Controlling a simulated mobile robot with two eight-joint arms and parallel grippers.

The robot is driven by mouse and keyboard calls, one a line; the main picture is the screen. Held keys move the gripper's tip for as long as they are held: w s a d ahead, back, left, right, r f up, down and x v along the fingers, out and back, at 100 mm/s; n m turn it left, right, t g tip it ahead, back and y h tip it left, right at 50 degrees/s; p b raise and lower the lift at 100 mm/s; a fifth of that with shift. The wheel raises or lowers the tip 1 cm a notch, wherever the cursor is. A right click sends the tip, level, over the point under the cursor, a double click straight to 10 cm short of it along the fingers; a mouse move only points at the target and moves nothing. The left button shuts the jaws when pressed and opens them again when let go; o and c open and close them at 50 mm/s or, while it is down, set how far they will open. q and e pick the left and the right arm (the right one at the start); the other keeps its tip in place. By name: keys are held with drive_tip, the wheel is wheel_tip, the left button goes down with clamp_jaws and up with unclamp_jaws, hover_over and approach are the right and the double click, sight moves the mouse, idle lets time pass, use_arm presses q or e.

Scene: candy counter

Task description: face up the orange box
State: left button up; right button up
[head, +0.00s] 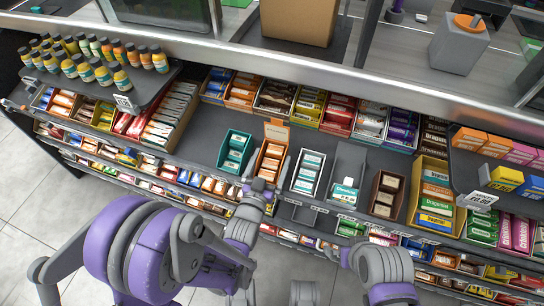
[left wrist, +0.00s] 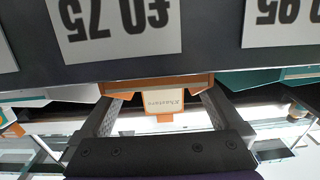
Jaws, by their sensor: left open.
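The orange box (head: 277,132) is an open display box on the middle of the counter shelf, with a raised back flap. Several cream-labelled packs lie in a row inside it. My left gripper (head: 263,185) is at the front end of the box, its fingers apart. In the left wrist view, the orange box (left wrist: 165,82) lies between the two open fingers (left wrist: 162,112), with a cream label showing. I cannot tell whether the fingers touch it. My right gripper (head: 338,254) is low in front of the shelf, to the right; its jaws are unclear.
A teal box (head: 222,160) stands just left of the orange box, and a white box (head: 297,180) just right. A grey box (head: 347,170) and a brown box (head: 375,198) are farther right. Grey shelf is bare behind them. Price tags (left wrist: 115,25) line the shelf edge.

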use_arm(q)
drive_tip(key=shift+b+v, duration=0.75)
drive_tip(key=shift+v, duration=1.9)
drive_tip(key=shift+s+a, duration=0.1)
